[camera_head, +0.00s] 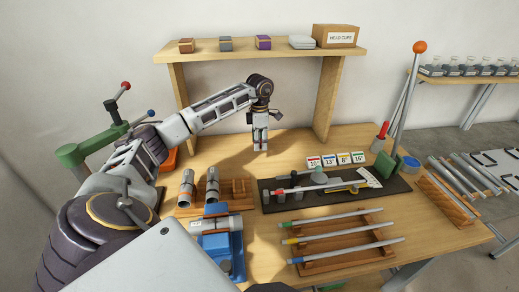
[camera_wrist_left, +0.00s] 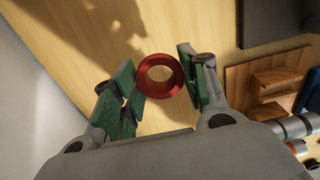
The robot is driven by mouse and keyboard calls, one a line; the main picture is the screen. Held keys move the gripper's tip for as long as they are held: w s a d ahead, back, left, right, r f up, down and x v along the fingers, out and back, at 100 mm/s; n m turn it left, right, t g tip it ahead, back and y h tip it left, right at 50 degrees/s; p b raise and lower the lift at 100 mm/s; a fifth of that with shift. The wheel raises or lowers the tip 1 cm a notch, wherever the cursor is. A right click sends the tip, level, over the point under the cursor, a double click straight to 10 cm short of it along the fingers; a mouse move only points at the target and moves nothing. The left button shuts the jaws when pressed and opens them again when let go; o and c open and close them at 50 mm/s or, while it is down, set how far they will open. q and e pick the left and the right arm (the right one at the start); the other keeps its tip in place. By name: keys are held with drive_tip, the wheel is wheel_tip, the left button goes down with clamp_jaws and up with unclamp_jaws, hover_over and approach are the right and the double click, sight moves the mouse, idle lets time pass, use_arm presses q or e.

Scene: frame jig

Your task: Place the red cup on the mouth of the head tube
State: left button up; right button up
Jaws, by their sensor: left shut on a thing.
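The red cup (camera_wrist_left: 160,76) is a red ring between the green-padded fingers of my left gripper (camera_wrist_left: 160,84) in the left wrist view. My left gripper (camera_head: 260,146) is shut on it; in the head view it hangs above the back of the bench, under the shelf, and the cup is not clear there. A silver tube (camera_head: 210,224) lies in a blue holder (camera_head: 224,258) near the front left. Two grey tubes (camera_head: 186,188) (camera_head: 212,186) stand or lean behind it. I cannot tell which tube is the head tube. My right gripper is out of view.
A wooden shelf (camera_head: 215,50) with small boxes and a "HEAD CUPS" box (camera_head: 336,36) stands at the back. A dark tool mat (camera_head: 285,203) and a wooden rack (camera_head: 345,258) with several tubes occupy the right. Bare bench lies below the gripper.

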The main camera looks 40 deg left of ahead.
use_arm(q)
wheel_tip(320, 180, up, 2)
drive_tip(key=shift+r, duration=0.8)
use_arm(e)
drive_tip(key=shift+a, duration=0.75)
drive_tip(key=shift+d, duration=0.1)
